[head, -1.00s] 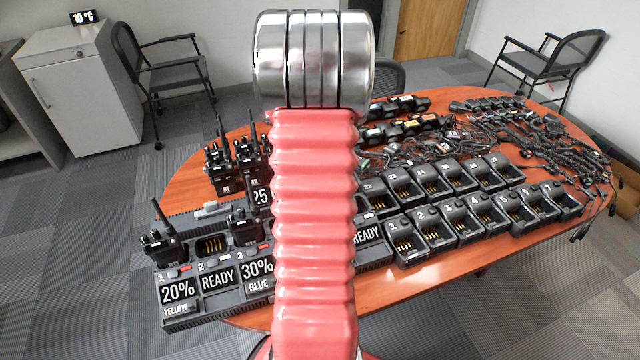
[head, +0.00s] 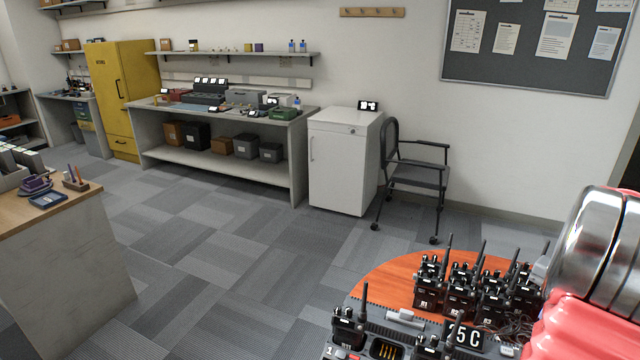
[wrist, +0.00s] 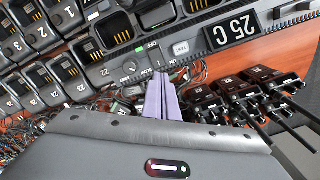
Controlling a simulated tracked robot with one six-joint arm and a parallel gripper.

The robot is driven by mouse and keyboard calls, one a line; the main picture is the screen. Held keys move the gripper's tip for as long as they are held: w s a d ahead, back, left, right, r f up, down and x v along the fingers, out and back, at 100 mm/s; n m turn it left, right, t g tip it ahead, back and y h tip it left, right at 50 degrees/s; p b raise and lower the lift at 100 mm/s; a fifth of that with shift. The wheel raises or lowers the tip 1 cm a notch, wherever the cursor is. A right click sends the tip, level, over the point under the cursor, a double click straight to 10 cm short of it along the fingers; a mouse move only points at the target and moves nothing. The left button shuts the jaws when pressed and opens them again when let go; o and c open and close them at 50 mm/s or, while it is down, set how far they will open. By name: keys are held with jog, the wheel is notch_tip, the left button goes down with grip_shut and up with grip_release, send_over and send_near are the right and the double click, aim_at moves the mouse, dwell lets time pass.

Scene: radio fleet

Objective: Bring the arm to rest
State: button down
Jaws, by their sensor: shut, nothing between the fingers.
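My arm, with a silver joint and a red ribbed sleeve, fills the right edge of the head view; its end is out of that view. In the wrist view my gripper (wrist: 162,97) shows as two lavender fingers shut together with nothing between them. The fingers are over the table, close to the grey charger unit (wrist: 135,62) with its 25 C display (wrist: 232,30). I cannot tell whether they touch anything.
Empty charger cups (wrist: 45,85) and tangled cables are left. A chair (head: 415,175) and white cabinet (head: 340,160) stand beyond open carpet.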

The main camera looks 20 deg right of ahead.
jog(key=w+a+r+n+t+h, duration=0.1)
jog(key=w+a+r+n, duration=0.35)
jog(key=a, duration=0.75)
jog(key=w+a+r+n+t, duration=0.1)
jog(key=w+a+r+n, duration=0.1)
jog(key=w+a+r, duration=0.7)
jog(key=s+a+n+t, duration=0.1)
jog(key=s+a+n, duration=0.3)
jog(key=a, duration=1)
jog(key=s+a+f+n+t+y, duration=0.1)
jog(key=s+a+n, duration=0.3)
jog(key=a, duration=1.1)
jog(key=shift+s+f+t, duration=0.25)
jog(key=shift+s+t, duration=0.3)
jog(key=shift+t, duration=0.25)
